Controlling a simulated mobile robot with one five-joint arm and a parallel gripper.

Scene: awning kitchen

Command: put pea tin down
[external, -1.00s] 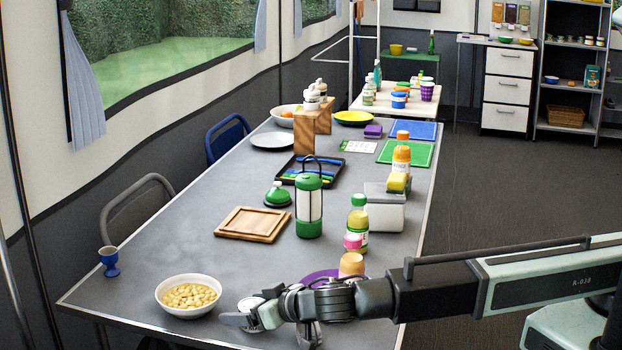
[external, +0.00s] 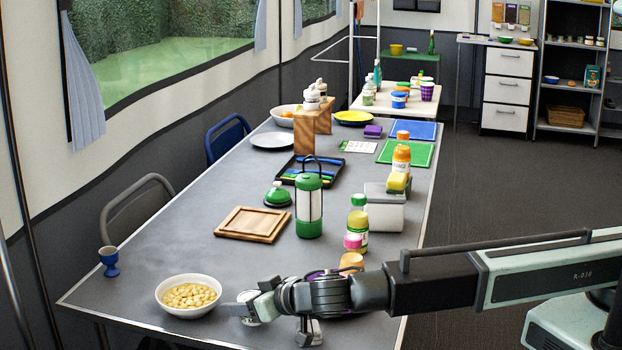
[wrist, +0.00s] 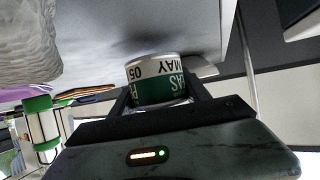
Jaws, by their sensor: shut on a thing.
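My gripper (wrist: 160,92) is shut on the pea tin (wrist: 158,70). The tin is a short can with a green and white label that reads upside down in the wrist view. In the external view my gripper (external: 250,311) is low at the near end of the grey table (external: 140,255), just right of a white bowl. The tin is mostly hidden there by my gripper. A dark shadow lies by the tin on the table in the wrist view. I cannot tell whether the tin touches the table.
The white bowl (external: 187,309) of pale pieces stands close left of my gripper. A purple plate, mostly hidden, bottles (external: 357,238) and a green lantern (external: 308,210) stand beyond my arm. Bare table lies around the wooden board (external: 252,224).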

